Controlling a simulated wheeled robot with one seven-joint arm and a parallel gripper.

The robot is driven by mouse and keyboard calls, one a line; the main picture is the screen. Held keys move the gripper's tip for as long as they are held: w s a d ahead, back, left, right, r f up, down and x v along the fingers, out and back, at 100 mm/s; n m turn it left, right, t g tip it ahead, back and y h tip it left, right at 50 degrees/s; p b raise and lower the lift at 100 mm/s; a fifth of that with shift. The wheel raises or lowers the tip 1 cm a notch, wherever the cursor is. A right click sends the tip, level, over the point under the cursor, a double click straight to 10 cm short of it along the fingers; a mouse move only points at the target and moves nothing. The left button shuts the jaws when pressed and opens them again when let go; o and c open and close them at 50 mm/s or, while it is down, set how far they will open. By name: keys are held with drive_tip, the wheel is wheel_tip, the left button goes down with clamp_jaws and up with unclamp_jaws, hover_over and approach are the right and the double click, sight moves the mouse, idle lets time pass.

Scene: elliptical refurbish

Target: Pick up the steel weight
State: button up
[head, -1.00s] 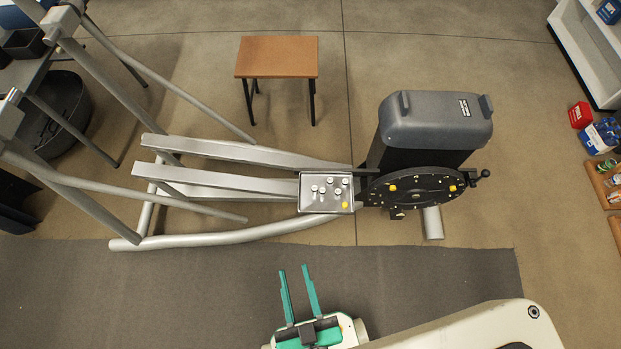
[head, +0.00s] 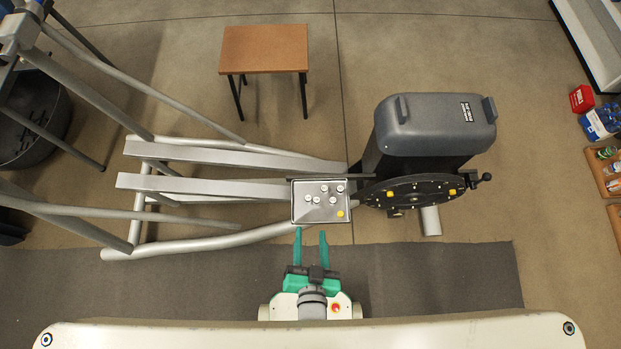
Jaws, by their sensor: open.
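A small silver tray (head: 297,214) sits at the middle of the elliptical machine, left of its dark disc. Several small pale metallic pieces (head: 317,200) stand in it, with one yellow piece (head: 340,213) at its lower right corner. The pieces are too small to tell which is the steel weight. My gripper (head: 311,234) is open and empty. Its two green fingers point up in the picture, with their tips just below the tray's near edge. I cannot tell their height relative to the tray.
The elliptical machine's grey housing (head: 434,125) and black disc (head: 412,190) stand right of the tray, its silver rails (head: 205,186) to the left. A brown-topped stool (head: 264,48) stands behind. A dark mat (head: 430,275) covers the near floor.

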drive_tip(key=w+f+m+g, duration=0.35)
drive_tip(key=w+f, duration=0.25)
drive_tip(key=f, duration=0.3)
drive_tip(key=m+g, duration=0.8)
drive_tip(key=m, duration=0.5)
hover_over(309, 198)
wheel_tip(309, 198, down, 4)
drive_tip(key=shift+d+f, duration=0.1)
drive_tip(key=shift+f, duration=0.1)
drive_tip(key=shift+w+r+m+g, duration=0.15)
drive_tip(key=shift+r+m+g, duration=0.3)
drive_tip(key=shift+g, duration=0.1)
wheel_tip(309, 198, down, 5)
drive_tip(key=shift+f, duration=2.8)
drive_tip(key=shift+c, duration=0.4)
